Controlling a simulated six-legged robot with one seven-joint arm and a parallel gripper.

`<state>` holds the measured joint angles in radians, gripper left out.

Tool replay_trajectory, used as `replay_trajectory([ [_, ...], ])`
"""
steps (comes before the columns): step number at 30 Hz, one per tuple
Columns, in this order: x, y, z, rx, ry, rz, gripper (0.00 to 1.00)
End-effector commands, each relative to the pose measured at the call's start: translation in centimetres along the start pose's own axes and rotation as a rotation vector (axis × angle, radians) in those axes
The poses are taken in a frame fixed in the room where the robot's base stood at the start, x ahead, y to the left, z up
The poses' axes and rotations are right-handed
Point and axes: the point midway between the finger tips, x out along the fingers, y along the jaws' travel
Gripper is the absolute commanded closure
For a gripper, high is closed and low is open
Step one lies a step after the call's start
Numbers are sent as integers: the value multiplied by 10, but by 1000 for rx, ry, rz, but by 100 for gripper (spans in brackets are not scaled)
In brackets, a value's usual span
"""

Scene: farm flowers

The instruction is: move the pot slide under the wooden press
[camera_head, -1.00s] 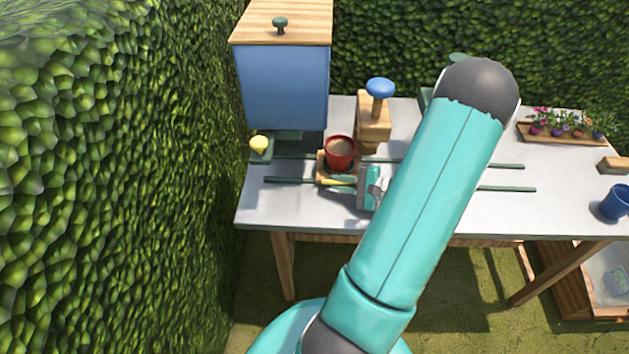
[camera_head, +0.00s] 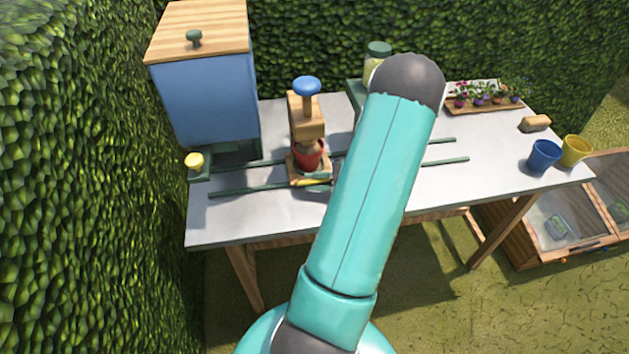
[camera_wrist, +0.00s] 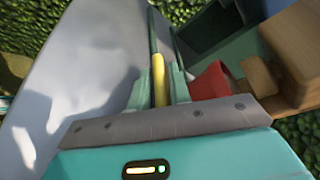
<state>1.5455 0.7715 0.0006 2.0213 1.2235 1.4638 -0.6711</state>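The red pot (camera_head: 308,157), filled with brown soil, stands upright on the wooden slide (camera_head: 296,175) on the table rails. The wooden press (camera_head: 307,118), with a blue knob (camera_head: 306,85), is directly above and behind the pot; its lower part overlaps the pot's top in the head view. The slide's yellow handle (camera_head: 310,183) is at its front. In the wrist view, my gripper (camera_wrist: 160,88) has its pale fingers on either side of the yellow handle (camera_wrist: 159,75), apparently shut on it. The red pot (camera_wrist: 210,82) shows just right of them. My arm hides most of the gripper in the head view.
A blue bin (camera_head: 208,100) with a wooden lid stands left of the press, a yellow knob (camera_head: 194,160) at its front. Green rails (camera_head: 440,162) run right along the table. A flower tray (camera_head: 485,105) and blue (camera_head: 544,155) and yellow (camera_head: 575,150) pots stand right.

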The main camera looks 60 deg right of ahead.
Motion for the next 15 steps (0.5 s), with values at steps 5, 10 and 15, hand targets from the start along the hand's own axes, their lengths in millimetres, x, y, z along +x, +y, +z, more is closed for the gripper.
replay_trajectory([
  [5, 0, 0, 0, 0, 1, 0, 66],
  [10, 0, 0, 0, 0, 1, 0, 66],
  [15, -12, 0, -1, -1, 4, -1, 66],
])
